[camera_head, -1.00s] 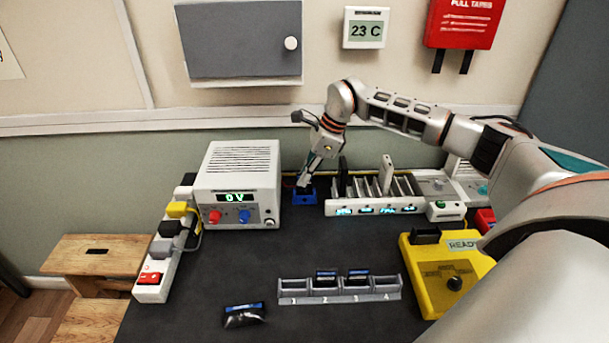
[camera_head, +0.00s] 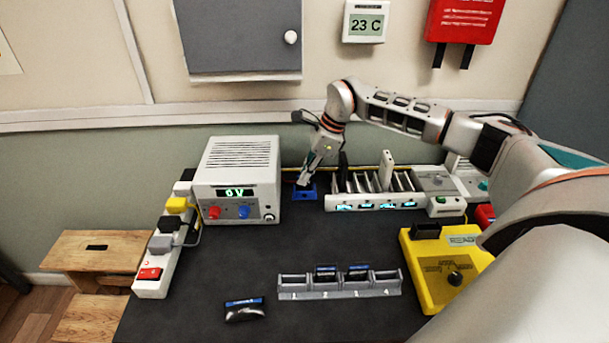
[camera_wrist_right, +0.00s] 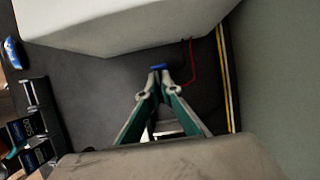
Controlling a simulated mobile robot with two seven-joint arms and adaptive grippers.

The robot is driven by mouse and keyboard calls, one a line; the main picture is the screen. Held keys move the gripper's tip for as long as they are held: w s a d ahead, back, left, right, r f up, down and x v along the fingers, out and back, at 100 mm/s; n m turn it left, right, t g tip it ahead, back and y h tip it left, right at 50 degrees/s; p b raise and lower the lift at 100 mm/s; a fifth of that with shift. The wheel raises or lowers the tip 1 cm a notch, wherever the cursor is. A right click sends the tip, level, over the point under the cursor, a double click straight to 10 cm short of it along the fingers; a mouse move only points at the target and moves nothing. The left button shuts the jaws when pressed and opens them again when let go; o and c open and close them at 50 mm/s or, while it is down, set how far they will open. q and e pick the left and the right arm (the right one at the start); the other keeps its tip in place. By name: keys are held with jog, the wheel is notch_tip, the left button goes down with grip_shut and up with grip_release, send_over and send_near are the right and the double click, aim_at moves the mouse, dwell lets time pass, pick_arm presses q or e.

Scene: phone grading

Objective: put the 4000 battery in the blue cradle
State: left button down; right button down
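The blue cradle (camera_head: 305,193) stands on the dark table, right of the white power supply. My right gripper (camera_head: 303,182) reaches down to it from above, its fingertips at the cradle. Two dark batteries with blue tops, one in slot 2 (camera_head: 326,275) and one in slot 3 (camera_head: 358,274), stand in the grey rack (camera_head: 340,295). Another battery (camera_head: 245,310) lies on the table. I cannot read which is the 4000. My left gripper is out of view.
The white power supply (camera_head: 237,180) reading 0 V stands close left of the cradle. A slotted white holder (camera_head: 376,203) stands close right. A yellow tester (camera_head: 440,285) is at the right, a power strip (camera_head: 155,277) at the left. The middle of the table is clear.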

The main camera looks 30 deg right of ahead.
jog(key=shift+f, duration=0.1)
jog(key=c, duration=2.2)
grip_release()
jog(key=v, duration=1.2)
jog(key=shift+a, duration=0.1)
jog(key=shift+s, duration=0.1)
